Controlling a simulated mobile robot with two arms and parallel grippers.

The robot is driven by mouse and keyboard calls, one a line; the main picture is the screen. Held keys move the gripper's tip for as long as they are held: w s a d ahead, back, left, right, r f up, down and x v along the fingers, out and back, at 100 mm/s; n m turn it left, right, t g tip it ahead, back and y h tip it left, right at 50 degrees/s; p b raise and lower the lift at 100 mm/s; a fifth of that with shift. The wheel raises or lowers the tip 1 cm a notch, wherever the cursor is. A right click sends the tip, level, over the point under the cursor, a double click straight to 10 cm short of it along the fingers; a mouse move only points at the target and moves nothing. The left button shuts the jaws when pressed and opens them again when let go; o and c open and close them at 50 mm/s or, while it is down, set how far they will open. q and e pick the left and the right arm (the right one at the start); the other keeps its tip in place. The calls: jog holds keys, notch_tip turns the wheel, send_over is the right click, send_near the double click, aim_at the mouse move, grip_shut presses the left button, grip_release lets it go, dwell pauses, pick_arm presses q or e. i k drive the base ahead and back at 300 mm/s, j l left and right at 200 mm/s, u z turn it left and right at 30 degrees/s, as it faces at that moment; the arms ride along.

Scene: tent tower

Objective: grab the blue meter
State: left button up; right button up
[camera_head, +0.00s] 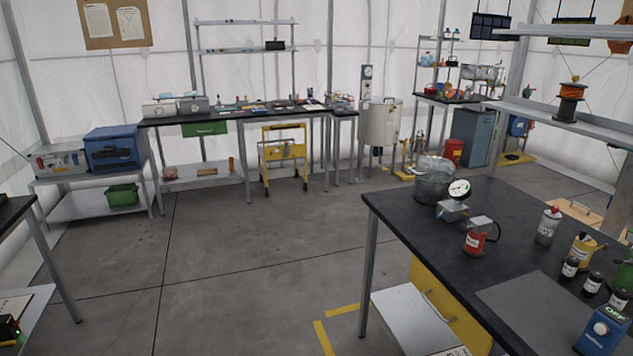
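A blue meter (598,336) with a small lit display and a round dial stands at the right end of the near dark-topped workbench (395,212). It is close to the bottom right corner of the view, and its lower part is near the frame edge. Neither of my grippers is in view.
A grey mat (525,302) lies left of the meter. Small dark bottles (592,283), a yellow can (580,250), a grey bottle (548,226), a red can (474,242) and a gauge (459,190) share the bench. Open floor (235,255) lies left of it.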

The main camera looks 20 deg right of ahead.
aim_at(616, 323)
jog(key=i+z, duration=0.45)
jog(key=i+j+z, duration=0.2)
jog(key=z, duration=0.25)
jog(key=i+j+z, duration=0.3)
jog(key=z, duration=0.2)
jog(key=i, duration=0.05)
